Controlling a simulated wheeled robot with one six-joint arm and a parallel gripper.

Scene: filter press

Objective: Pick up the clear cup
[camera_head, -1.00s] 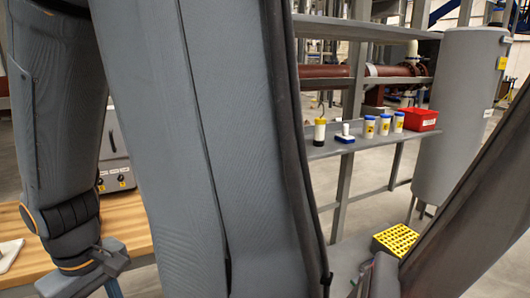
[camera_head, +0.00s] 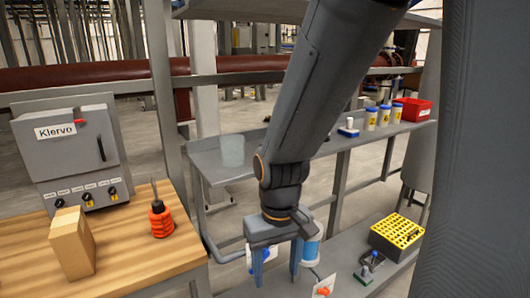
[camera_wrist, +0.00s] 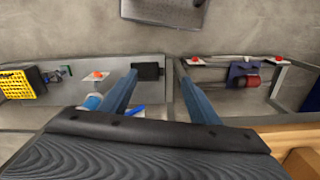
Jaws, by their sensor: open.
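The clear cup (camera_head: 233,150) is a pale, see-through cup standing upright on the left end of a grey shelf (camera_head: 200,163), left of my arm in the head view. I cannot make it out in the wrist view. My gripper (camera_head: 276,268) points down, with two blue fingers apart and nothing held between them. It is lower in the picture than the cup, to its right. In the wrist view the spread fingers (camera_wrist: 160,92) hang over the edge of a lower grey surface and the floor.
Blue-lidded jars (camera_head: 370,118) and a red bin (camera_head: 412,109) stand right along the shelf. A yellow rack (camera_head: 397,235) and a white-and-blue container (camera_head: 311,253) are lower. A wooden table (camera_head: 130,245) at left holds a Klervo box (camera_head: 75,150), a block (camera_head: 72,243) and an orange-handled tool (camera_head: 160,218).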

